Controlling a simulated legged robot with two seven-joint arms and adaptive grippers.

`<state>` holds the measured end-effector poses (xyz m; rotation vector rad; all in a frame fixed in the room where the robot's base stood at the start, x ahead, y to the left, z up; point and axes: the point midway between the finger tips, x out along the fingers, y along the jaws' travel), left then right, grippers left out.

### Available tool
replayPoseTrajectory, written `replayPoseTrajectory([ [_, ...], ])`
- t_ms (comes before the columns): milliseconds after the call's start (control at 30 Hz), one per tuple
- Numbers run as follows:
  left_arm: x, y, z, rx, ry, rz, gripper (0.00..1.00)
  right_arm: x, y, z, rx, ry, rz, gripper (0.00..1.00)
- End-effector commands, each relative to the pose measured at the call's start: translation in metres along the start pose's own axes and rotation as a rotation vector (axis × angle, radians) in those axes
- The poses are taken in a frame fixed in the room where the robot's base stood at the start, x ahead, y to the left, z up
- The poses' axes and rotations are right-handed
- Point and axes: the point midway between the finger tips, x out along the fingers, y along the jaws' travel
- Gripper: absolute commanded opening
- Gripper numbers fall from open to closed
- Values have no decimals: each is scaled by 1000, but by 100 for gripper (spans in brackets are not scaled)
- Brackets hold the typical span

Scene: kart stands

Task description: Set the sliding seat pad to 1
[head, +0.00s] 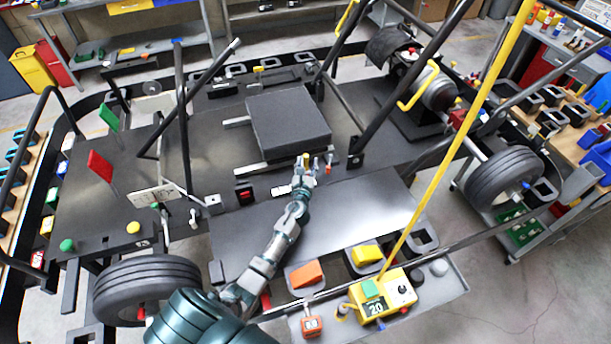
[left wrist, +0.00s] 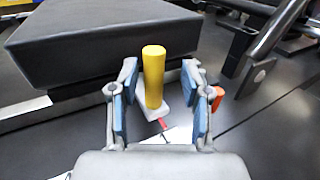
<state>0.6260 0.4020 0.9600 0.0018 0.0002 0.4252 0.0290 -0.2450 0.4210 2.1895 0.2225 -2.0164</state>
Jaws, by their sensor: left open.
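The sliding seat pad (head: 287,121) is a dark grey square block on pale rails in the middle of the kart. It also fills the upper left of the left wrist view (left wrist: 110,35). A yellow upright handle (left wrist: 154,75) stands at the pad's near edge; its top shows in the head view (head: 306,159). My left gripper (head: 306,172) is at the pad's near right corner. In the left wrist view its blue-padded fingers (left wrist: 160,100) are apart, one on each side of the yellow handle, with gaps. Scale marks by the pad are not readable. My right gripper is not in view.
An orange knob (left wrist: 217,98) stands just right of the fingers. Black frame bars (head: 345,45) rise behind the pad. A long yellow pole (head: 455,140) slants up from a yellow box (head: 383,293). A grey tray holds orange and yellow blocks at the front.

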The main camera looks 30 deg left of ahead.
Motion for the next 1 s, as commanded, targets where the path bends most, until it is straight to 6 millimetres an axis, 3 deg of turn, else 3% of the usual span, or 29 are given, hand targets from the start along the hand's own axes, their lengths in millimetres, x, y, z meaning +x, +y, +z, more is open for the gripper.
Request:
replayPoseTrajectory([
  [200, -52, -2, -2, 1, 2, -4, 48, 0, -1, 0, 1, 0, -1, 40],
  [400, -85, -3, -2, 1, 3, -4, 48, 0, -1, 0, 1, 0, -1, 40],
  [600, -96, -3, -1, 0, 2, -3, 48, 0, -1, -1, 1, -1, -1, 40],
  [1000, -96, -3, -1, 1, 2, -3, 48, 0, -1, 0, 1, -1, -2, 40],
])
